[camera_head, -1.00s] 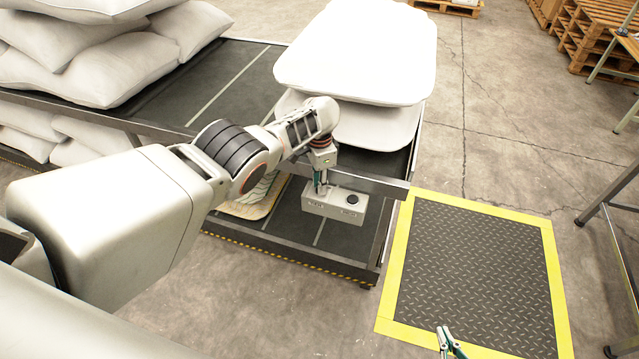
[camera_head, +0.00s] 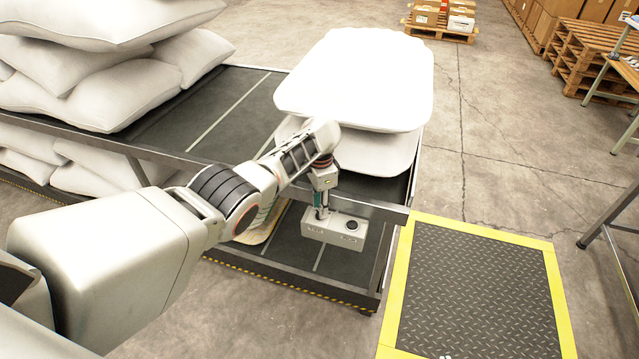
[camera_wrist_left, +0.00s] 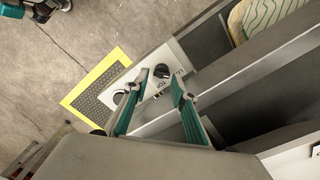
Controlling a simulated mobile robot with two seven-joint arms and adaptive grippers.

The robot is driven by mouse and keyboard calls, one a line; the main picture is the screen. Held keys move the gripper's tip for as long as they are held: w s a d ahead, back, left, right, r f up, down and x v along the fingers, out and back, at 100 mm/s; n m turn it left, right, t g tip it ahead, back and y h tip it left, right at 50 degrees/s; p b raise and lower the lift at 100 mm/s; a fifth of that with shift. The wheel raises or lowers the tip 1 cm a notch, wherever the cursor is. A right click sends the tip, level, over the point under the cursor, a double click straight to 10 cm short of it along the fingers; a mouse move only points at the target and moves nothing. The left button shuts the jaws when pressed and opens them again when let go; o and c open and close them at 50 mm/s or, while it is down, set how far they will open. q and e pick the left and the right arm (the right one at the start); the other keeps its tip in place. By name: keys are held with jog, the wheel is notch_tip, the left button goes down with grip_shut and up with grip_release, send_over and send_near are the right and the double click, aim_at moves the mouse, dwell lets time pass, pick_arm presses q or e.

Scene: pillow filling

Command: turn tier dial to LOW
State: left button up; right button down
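The grey control box (camera_head: 320,233) hangs on the front rail of the dark table. In the left wrist view a black dial (camera_wrist_left: 161,71) with a pale pointer sits on its top face. A second round black knob (camera_head: 352,225) is near the box's right end; it also shows in the left wrist view (camera_wrist_left: 118,97). My left gripper (camera_wrist_left: 160,76) is open, pointing down, with the first dial between its fingertips and a small gap each side. Markings beside the dial are too small to read surely. My right gripper (camera_head: 446,356) barely shows at the bottom edge.
White pillow-shaped panels (camera_head: 355,80) lie stacked on the table above the box. White pillows (camera_head: 100,65) are piled at the left. A black floor mat with a yellow border (camera_head: 480,290) lies to the right, with bare floor around it.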

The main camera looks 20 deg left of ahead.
pick_arm(q)
notch_tip(320, 180, up, 10)
dwell(0.5)
jog(key=shift+s+a+f, duration=0.1)
